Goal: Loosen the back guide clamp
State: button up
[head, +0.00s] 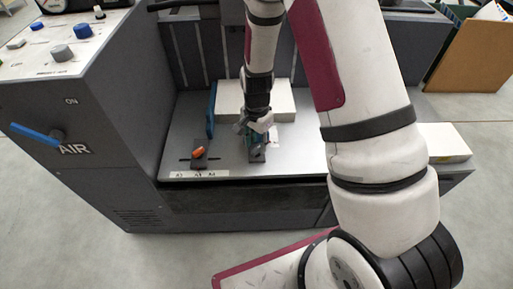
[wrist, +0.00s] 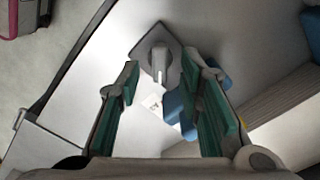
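A grey clamp with a round knob and short lever (wrist: 159,62) sits on a dark diamond-shaped plate in the wrist view. In the head view its dark base (head: 257,155) shows just below my gripper (head: 258,138), which hides most of it. The frames do not label it as the back guide clamp. In the wrist view my gripper (wrist: 165,88) is open, its two green-padded fingers apart. The lever lies between and just beyond the fingertips, with no visible grip on it. A blue piece (wrist: 178,108) shows partly behind the right finger.
A second clamp with an orange lever (head: 198,152) stands left on the grey deck (head: 185,130), near a blue upright guide (head: 211,110). A white paper stack (head: 284,101) lies behind my gripper. A blue AIR lever (head: 36,133) sticks out from the cabinet at left.

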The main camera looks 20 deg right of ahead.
jog(key=shift+f, duration=0.9)
grip_shut()
